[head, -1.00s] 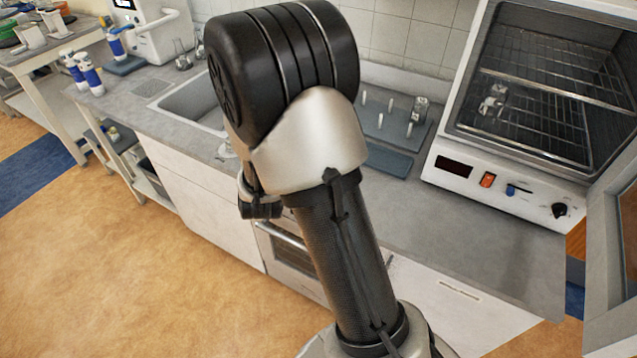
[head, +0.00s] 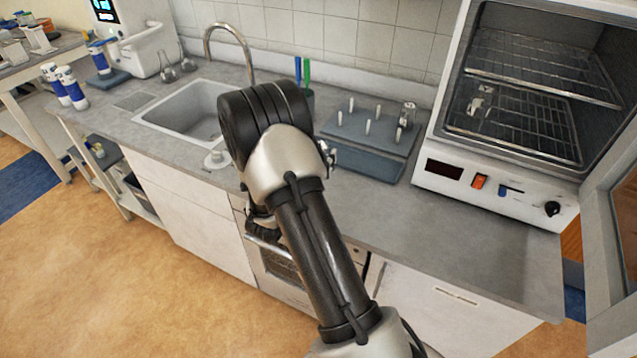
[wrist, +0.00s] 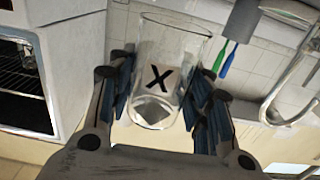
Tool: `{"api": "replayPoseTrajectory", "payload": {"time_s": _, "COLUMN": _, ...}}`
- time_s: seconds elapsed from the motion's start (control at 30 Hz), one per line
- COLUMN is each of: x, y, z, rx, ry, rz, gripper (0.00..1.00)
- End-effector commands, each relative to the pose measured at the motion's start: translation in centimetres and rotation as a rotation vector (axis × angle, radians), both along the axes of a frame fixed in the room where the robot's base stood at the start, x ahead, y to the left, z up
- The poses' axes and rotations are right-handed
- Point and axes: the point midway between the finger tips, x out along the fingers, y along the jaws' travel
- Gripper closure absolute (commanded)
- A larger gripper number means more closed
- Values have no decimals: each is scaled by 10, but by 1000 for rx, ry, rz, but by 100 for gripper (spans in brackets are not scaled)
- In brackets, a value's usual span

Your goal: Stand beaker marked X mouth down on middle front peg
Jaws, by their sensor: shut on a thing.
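The beaker marked X (wrist: 185,48) is clear glass with a black X on a pale label. My gripper (wrist: 166,78) is shut on it, one finger on each side. The wrist picture is upside down and the beaker's wide rim is at its top, so the mouth appears to face down. In the head view my arm hides the beaker and most of the gripper. The grey peg board (head: 345,132) stands on the counter with white pegs in two rows. The middle front peg (head: 367,127) is bare.
Another glass vessel (head: 408,112) is on the board's back right peg. A cup with blue and green brushes (head: 307,98) stands left of the board. The open oven (head: 490,190) is at the right. The sink (head: 185,125) and tap (head: 228,30) are at the left.

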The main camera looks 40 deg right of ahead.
Motion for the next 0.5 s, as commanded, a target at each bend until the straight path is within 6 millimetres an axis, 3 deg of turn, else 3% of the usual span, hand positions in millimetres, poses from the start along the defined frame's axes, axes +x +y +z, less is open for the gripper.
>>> {"api": "replayPoseTrajectory", "payload": {"time_s": 0.03, "x": 0, "y": 0, "z": -14, "rx": 0, "ry": 1, "rz": 1, "gripper": 79}}
{"api": "replayPoseTrajectory", "payload": {"time_s": 0.1, "x": 0, "y": 0, "z": -23, "rx": -1, "ry": 0, "rz": 1, "gripper": 79}}
{"api": "replayPoseTrajectory", "payload": {"time_s": 0.33, "x": 1, "y": 0, "z": -38, "rx": -1, "ry": -3, "rz": 1, "gripper": 79}}
{"api": "replayPoseTrajectory", "payload": {"time_s": 0.5, "x": 0, "y": 0, "z": -65, "rx": 1, "ry": 1, "rz": 1, "gripper": 79}}
